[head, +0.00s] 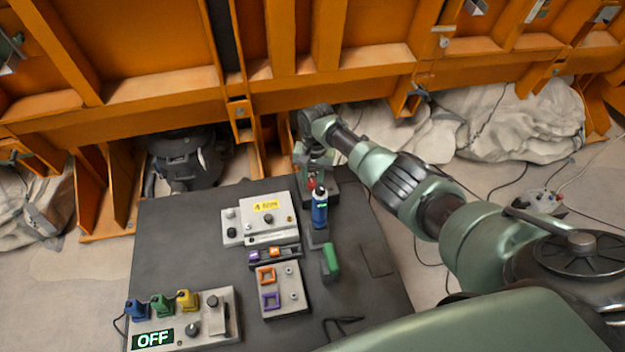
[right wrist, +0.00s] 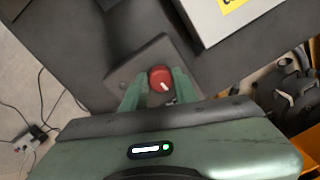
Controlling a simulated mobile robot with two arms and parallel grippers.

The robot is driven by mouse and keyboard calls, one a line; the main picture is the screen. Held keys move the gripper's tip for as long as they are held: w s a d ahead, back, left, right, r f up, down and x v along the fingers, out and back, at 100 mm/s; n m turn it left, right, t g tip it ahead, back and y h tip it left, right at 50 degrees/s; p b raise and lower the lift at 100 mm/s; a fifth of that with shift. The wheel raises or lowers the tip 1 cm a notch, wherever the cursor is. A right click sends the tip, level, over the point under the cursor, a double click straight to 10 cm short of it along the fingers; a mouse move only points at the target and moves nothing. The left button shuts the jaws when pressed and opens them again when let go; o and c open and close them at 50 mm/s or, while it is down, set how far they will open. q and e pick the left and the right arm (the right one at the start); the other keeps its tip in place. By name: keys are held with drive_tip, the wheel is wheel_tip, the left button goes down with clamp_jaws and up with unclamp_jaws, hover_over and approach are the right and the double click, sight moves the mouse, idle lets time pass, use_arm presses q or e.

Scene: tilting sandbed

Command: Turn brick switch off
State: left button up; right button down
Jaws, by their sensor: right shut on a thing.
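The brick switch (right wrist: 159,77) is a round brick-red knob with a white pointer mark, on a dark grey base plate (right wrist: 132,72). In the right wrist view its mark points to the lower right. My right gripper (right wrist: 157,88) has one green finger on each side of the knob and is shut on it. In the head view the gripper (head: 314,181) is at the far right part of the dark table, and only a little red of the switch shows there. My left gripper is not in view.
A blue bottle-like object (head: 320,209) stands just in front of the right gripper. A grey box with a yellow label (head: 270,226) is to its left. A green block (head: 330,262) is nearer. A panel with colored handles and an OFF display (head: 153,339) is at front left.

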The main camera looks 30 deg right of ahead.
sight(314, 182)
drive_tip(key=n, duration=0.5)
drive_tip(key=shift+b, duration=0.3)
drive_tip(key=shift+n, duration=0.4)
drive_tip(key=c, duration=1.1)
unclamp_jaws()
drive_tip(key=shift+d+r, duration=0.15)
drive_tip(key=shift+r, duration=3.7)
drive_tip(key=shift+s+f, duration=0.1)
